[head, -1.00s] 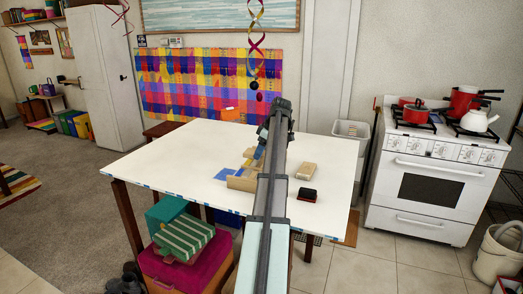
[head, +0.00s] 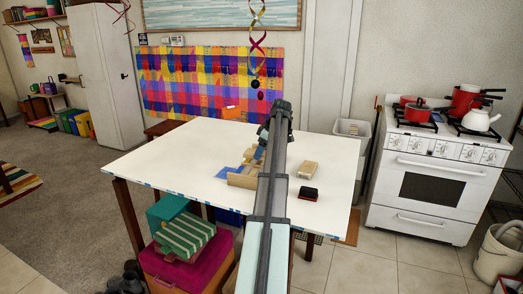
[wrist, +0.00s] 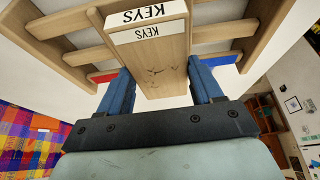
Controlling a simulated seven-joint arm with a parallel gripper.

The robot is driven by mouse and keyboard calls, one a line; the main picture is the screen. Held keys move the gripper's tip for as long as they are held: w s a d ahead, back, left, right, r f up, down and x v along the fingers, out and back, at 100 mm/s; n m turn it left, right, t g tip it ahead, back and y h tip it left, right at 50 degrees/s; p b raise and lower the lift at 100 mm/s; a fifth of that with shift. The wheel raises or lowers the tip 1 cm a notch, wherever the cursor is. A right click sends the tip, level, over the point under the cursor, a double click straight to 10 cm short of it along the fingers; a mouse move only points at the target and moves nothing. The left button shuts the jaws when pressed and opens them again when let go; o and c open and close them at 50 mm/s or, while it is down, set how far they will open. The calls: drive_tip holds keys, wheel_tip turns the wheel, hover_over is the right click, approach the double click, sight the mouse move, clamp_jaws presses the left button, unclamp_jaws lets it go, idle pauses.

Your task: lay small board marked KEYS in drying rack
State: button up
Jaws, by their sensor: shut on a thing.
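My gripper (wrist: 163,88) has its two blue fingers on either side of a light wooden board (wrist: 165,68) in the wrist view, shut on it. The board carries white KEYS labels, one upright and one upside down. The wooden drying rack (wrist: 62,22), with slats and side rails, spans the top of the wrist view behind the board. I cannot tell whether the board touches the slats. In the head view the rack (head: 241,181) is on the white table, left of my arm. My arm partly hides the rack, and the board is hard to make out there.
A tan wooden block (head: 308,169) and a black and red block (head: 308,193) lie on the table (head: 180,160) right of my arm. A blue patch (head: 226,173) lies beside the rack.

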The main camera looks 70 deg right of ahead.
wheel_tip(320, 180, down, 2)
drive_tip(key=shift+w+d, duration=0.15)
drive_tip(key=shift+r, duration=0.1)
drive_tip(key=o, duration=1.2)
drive_tip(key=shift+r, duration=0.1)
drive_tip(key=shift+c, duration=0.2)
drive_tip(key=shift+r, duration=0.15)
drive_tip(key=shift+r, duration=3.95)
